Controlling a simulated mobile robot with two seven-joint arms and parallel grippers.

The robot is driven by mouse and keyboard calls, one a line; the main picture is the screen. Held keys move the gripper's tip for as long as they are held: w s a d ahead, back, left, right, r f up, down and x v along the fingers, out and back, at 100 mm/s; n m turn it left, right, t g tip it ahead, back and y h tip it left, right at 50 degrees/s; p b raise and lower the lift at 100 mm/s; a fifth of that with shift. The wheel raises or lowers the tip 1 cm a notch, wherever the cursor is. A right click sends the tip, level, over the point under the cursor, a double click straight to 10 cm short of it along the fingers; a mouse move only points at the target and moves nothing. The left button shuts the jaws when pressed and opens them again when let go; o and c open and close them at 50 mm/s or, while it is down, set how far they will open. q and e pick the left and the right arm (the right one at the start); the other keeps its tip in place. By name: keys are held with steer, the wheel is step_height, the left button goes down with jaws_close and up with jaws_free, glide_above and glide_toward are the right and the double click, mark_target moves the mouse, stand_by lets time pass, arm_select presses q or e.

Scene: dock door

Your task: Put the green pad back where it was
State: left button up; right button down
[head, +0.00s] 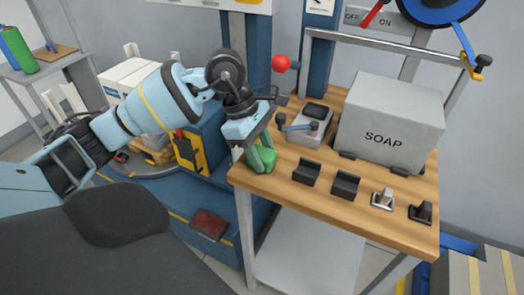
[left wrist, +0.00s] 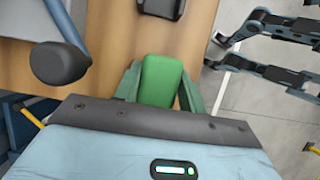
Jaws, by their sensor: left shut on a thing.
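The green pad (left wrist: 163,80) is a light green block between the darker green fingers of my left gripper (left wrist: 158,90) in the left wrist view. In the head view the left gripper (head: 261,150) is shut on the pad (head: 267,158) at the near left corner of the wooden table top (head: 262,184). I cannot tell if the pad touches the table. Dark jointed parts (left wrist: 270,50) show over the floor at the right of the left wrist view. They may be my right gripper; its state is unclear.
Two dark blocks (head: 306,172) and two small fixtures (head: 382,199) line the table's front. Behind them are a grey box with a lever (head: 310,128) and a large SOAP box (head: 388,125). A red ball knob (head: 281,63) stands close above the left arm's end.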

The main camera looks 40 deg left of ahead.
arm_select(q)
steer(key=shift+f, duration=0.15)
steer(key=o, duration=0.9)
steer(key=shift+o, duration=0.2)
steer(key=shift+r, duration=0.35)
steer(key=v, duration=1.1)
steer(key=shift+a+r+p, duration=0.2)
steer(key=shift+r+p, duration=0.15)
steer(key=shift+p, duration=0.05)
